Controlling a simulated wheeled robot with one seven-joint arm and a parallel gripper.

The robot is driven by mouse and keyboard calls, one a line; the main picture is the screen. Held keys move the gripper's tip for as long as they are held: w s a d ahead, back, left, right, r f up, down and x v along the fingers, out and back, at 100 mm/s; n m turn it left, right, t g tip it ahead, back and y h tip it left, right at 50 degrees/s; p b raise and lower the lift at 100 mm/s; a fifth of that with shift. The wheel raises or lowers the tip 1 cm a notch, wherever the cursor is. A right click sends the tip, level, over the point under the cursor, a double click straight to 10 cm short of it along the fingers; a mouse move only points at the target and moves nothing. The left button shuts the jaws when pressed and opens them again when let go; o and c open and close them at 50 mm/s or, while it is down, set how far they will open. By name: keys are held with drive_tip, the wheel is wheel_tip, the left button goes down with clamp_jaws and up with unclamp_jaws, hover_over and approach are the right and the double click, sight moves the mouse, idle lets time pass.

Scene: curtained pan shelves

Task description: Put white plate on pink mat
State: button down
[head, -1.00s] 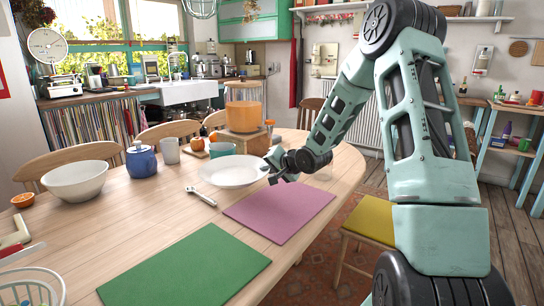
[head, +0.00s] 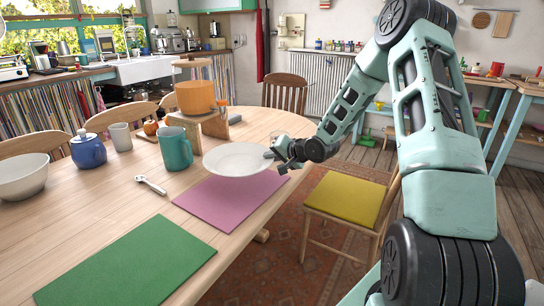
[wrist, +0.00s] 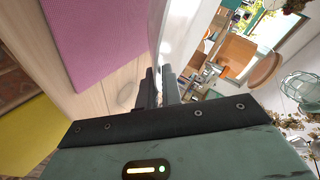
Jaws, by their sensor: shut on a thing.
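My gripper (head: 277,154) is shut on the plate's right rim. The plate looks level and seems a little above the table. In the wrist view, the plate (wrist: 174,38) shows nearly edge-on between the fingers (wrist: 159,88), with the pink mat (wrist: 105,40) to its left. The mat lies flat and bare.
A green mat (head: 125,262) lies nearer on the table. A teal mug (head: 176,148) and a wooden stand with an orange pot (head: 196,97) are left of and behind the plate. A wrench-like tool (head: 151,185) lies left of the pink mat. A yellow-seated chair (head: 345,196) stands right.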

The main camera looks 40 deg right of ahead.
drive_tip(key=shift+r+p, duration=0.15)
drive_tip(key=shift+p, duration=0.15)
drive_tip(key=b, duration=0.3)
hover_over(273, 182)
drive_tip(key=shift+w+a+f, duration=0.1)
drive_tip(key=shift+w+f, duration=0.05)
drive_tip(key=shift+f, duration=1.15)
drive_tip(key=shift+w+a+f, duration=0.1)
drive_tip(key=shift+f, duration=1.2)
drive_tip(key=shift+f, duration=0.15)
drive_tip(key=shift+f, duration=0.6)
drive_tip(key=shift+f, duration=0.2)
drive_tip(key=c, duration=1.5)
unclamp_jaws()
drive_tip(key=shift+s, duration=0.1)
drive_tip(key=shift+d+f, duration=0.1)
drive_tip(key=shift+f, duration=0.1)
drive_tip(key=shift+s, duration=0.15)
